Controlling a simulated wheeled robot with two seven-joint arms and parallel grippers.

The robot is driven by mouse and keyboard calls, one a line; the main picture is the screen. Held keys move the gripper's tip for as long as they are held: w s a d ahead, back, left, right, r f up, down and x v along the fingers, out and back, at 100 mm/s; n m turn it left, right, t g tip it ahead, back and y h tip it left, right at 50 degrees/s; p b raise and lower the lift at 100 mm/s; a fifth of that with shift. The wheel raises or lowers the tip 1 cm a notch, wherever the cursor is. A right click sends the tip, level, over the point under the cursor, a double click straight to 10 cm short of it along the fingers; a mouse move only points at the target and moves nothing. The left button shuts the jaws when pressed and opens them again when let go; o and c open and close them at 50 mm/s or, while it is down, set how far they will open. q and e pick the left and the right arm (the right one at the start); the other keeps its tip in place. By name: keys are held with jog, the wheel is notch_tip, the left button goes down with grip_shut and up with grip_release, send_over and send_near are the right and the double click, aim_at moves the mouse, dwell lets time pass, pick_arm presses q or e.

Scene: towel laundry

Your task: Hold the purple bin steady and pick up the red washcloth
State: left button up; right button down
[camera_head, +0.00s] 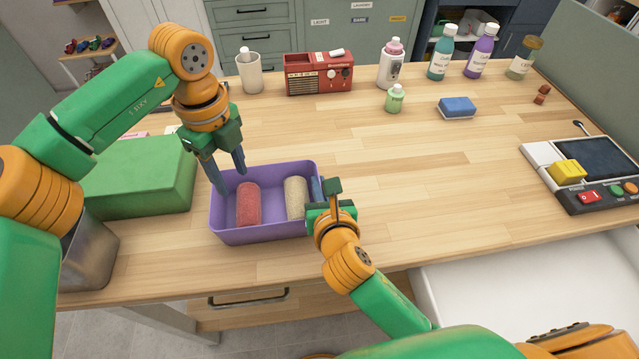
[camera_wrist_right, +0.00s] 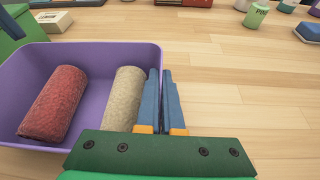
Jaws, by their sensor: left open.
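The rolled red washcloth (camera_head: 248,205) lies in the bin's left half, and in the right wrist view (camera_wrist_right: 53,103). A rolled beige washcloth (camera_head: 296,198) lies to its right. My left gripper (camera_head: 231,183) is open and empty, pointing down over the bin's back left part, close above the red washcloth. My right gripper (camera_wrist_right: 160,74) is at the bin's right wall, its fingers close together on either side of the wall.
A green box (camera_head: 140,180) stands just left of the bin, with a metal container (camera_head: 90,250) in front of it. A red radio (camera_head: 318,74), a cup (camera_head: 249,72) and several bottles line the back.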

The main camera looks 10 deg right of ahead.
aim_at(247, 205)
dwell(0.5)
pick_arm(q)
jog(key=o, duration=0.8)
jog(key=m, duration=0.4)
jog(key=shift+s+d+m, duration=0.1)
jog(key=shift+s+m, duration=0.1)
jog(key=shift+m, duration=0.1)
jog(key=m, duration=0.4)
jog(key=shift+s+r+m+t, duration=0.2)
jog(key=shift+m+t, duration=0.1)
jog(key=shift+m, duration=0.1)
jog(key=f+m+t, duration=0.1)
jog(key=f+m, duration=0.2)
jog(key=m, duration=0.8)
jog(key=f+m, duration=0.3)
jog(key=m, duration=0.9)
jog(key=f+m+t, duration=0.1)
jog(key=f+m, duration=0.2)
jog(key=m, duration=0.9)
jog(key=shift+w+d+f+t, duration=0.2)
jog(key=shift+d+f+t, duration=0.1)
jog(key=shift+f, duration=0.1)
